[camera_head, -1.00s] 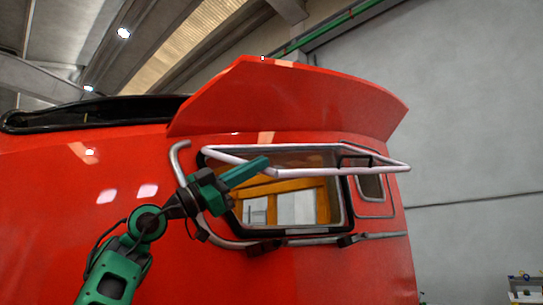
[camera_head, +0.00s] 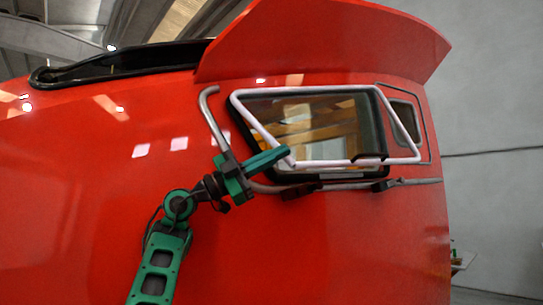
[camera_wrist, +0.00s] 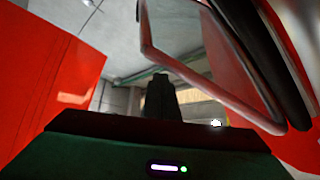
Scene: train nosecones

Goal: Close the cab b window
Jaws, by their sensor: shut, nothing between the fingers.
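The cab window (camera_head: 340,163) is a pale-rimmed pane hinged along its top on the red cab. It is tilted outward, its lower edge standing off the dark-framed opening (camera_head: 243,128). Its rim also crosses the wrist view (camera_wrist: 207,90). My gripper (camera_head: 284,152) is shut and empty, with its green fingers pointing right at the window's lower left corner. In the head view the tip overlaps that corner; whether it touches the rim I cannot tell. The shut fingers show dark in the wrist view (camera_wrist: 160,92), beside the rim.
A bent grey handrail (camera_head: 212,118) runs down left of the window and along below it, close to my gripper. A red flared panel (camera_head: 330,40) juts out above the window. A smaller side window (camera_head: 405,122) lies to the right. Open space lies right of the cab.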

